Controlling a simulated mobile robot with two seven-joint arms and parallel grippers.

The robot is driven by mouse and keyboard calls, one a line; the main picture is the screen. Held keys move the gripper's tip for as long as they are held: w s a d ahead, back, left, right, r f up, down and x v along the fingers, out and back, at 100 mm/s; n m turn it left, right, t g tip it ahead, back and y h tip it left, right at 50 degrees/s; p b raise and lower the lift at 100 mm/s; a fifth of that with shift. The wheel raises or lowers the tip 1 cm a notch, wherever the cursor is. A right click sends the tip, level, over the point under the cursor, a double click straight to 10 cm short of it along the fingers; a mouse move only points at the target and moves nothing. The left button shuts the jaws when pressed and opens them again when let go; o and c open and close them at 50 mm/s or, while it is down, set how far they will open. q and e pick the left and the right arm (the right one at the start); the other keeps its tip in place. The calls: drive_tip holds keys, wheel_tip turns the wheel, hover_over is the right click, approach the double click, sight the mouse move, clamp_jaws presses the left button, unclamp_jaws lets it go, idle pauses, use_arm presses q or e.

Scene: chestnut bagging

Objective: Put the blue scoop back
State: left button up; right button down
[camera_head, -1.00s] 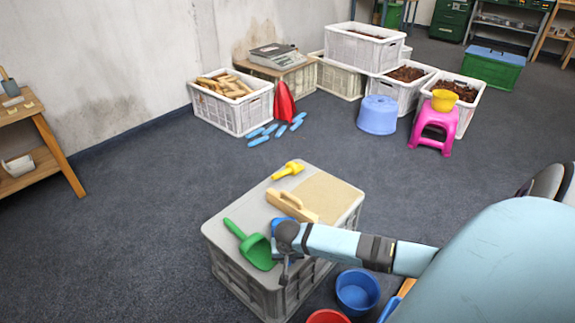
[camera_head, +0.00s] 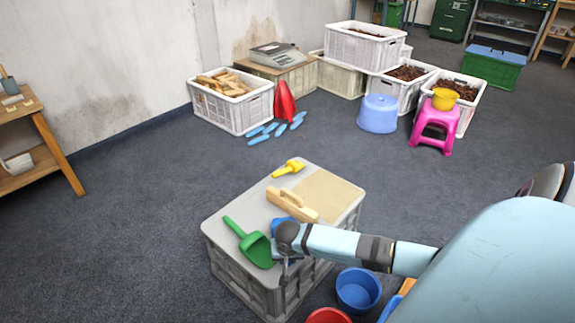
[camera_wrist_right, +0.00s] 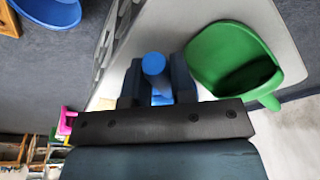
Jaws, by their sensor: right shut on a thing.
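The blue scoop (camera_head: 281,224) is at the front edge of the grey crate (camera_head: 220,229), mostly hidden behind my right gripper (camera_head: 287,256) in the head view. In the right wrist view my right gripper (camera_wrist_right: 158,88) is shut on the scoop's round blue handle (camera_wrist_right: 155,65). I cannot tell whether the scoop rests on the crate top or is held just above it. A green scoop (camera_head: 256,250) lies just left of the gripper, and it also shows in the right wrist view (camera_wrist_right: 215,55). My left gripper is not in view.
On the crate top are a wooden float (camera_head: 292,206), a yellow scoop (camera_head: 289,168) and a tan board (camera_head: 325,194). A blue bucket (camera_head: 358,290) and a red bucket (camera_head: 328,317) stand on the floor beside the crate.

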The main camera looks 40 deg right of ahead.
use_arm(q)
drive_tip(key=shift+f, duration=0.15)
use_arm(e)
drive_tip(key=shift+f, duration=0.2)
drive_tip(key=c, duration=0.9)
unclamp_jaws()
drive_tip(key=p+v, duration=0.1)
drive_tip(key=v, duration=0.1)
drive_tip(key=shift+d+r, duration=0.1)
drive_tip(key=shift+r, duration=0.3)
drive_tip(key=p+v, duration=0.2)
drive_tip(key=v, duration=0.2)
drive_tip(key=shift+r, duration=0.15)
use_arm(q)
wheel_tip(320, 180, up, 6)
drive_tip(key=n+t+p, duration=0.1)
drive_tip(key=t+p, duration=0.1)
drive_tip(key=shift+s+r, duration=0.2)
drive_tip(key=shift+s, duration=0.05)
use_arm(e)
drive_tip(key=v, duration=0.6)
drive_tip(key=shift+s+r, duration=0.15)
drive_tip(key=shift+r, duration=0.2)
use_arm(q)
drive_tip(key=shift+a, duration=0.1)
use_arm(e)
drive_tip(key=shift+a, duration=0.2)
